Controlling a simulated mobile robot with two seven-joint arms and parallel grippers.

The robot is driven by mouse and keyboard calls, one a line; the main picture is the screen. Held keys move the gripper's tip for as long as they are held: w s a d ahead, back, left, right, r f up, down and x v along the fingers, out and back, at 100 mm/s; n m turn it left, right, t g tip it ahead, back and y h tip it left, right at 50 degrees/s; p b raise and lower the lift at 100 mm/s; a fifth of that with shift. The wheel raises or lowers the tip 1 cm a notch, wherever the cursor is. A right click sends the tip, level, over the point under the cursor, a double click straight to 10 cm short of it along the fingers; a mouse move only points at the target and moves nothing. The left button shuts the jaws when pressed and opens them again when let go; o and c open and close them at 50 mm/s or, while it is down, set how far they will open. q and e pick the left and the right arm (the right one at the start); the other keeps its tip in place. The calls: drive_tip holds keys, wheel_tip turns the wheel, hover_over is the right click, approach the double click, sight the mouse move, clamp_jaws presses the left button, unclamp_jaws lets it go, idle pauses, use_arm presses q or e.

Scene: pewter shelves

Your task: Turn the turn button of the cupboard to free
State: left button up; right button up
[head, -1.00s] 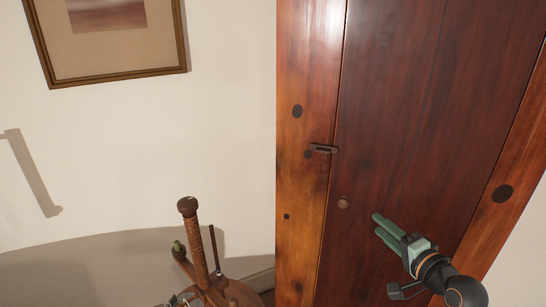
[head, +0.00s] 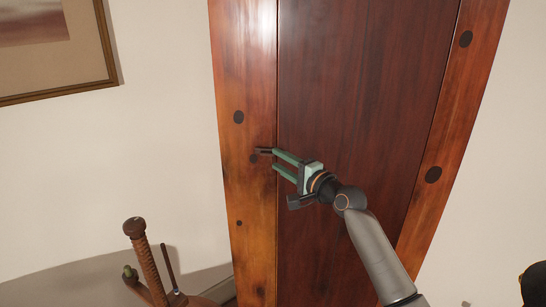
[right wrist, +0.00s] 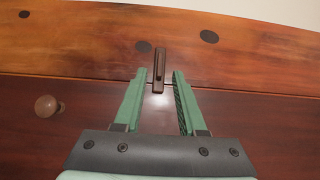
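The turn button (right wrist: 158,68) is a small dark brown bar on the cupboard's lighter frame. In the right wrist view it lies across the seam, with one end over the edge of the dark red door (head: 350,90). In the head view only part of the turn button (head: 263,151) shows beside my fingertips. My right gripper (head: 275,160) is open at the button. In the right wrist view its green fingers (right wrist: 160,76) stand on either side of the bar, with a gap on each side. My left gripper is not in view.
A round wooden knob (right wrist: 48,105) is on the door, to the left of the fingers in the right wrist view. A wooden object with a threaded post (head: 146,255) stands at lower left. A framed picture (head: 60,50) hangs on the pale wall.

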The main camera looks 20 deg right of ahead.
sight(270, 155)
drive_tip(key=shift+x, duration=1.6)
clamp_jaws()
